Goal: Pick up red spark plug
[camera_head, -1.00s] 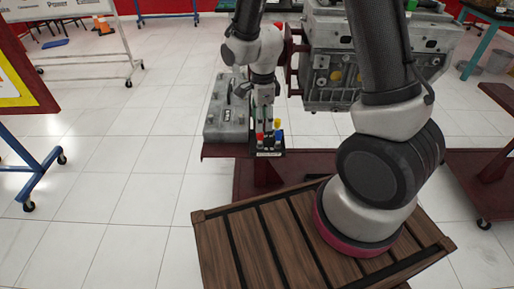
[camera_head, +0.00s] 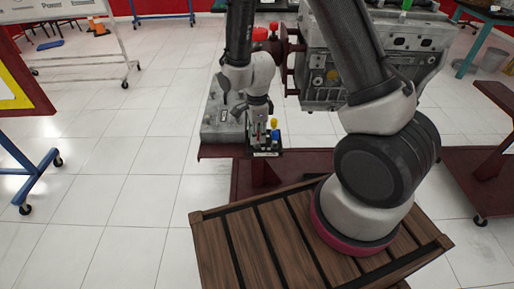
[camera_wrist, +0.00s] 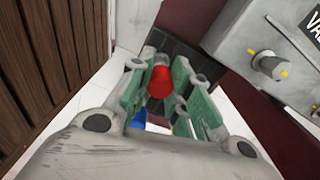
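The red spark plug (camera_wrist: 160,82) stands between the two green-padded fingers of my gripper (camera_wrist: 164,62) in the wrist view. Narrow gaps seem to show on both sides of it, so the fingers look open around it, not clamped. In the head view my gripper (camera_head: 260,140) is down at the small black plug holder (camera_head: 266,154), and the red plug is mostly hidden by the fingers there.
A yellow plug (camera_head: 274,123) and a blue plug (camera_head: 276,135) stand close to the right of my fingers; the blue one also shows in the wrist view (camera_wrist: 139,120). A grey case (camera_head: 222,125) is just left of the holder. The engine (camera_head: 345,75) stands behind to the right.

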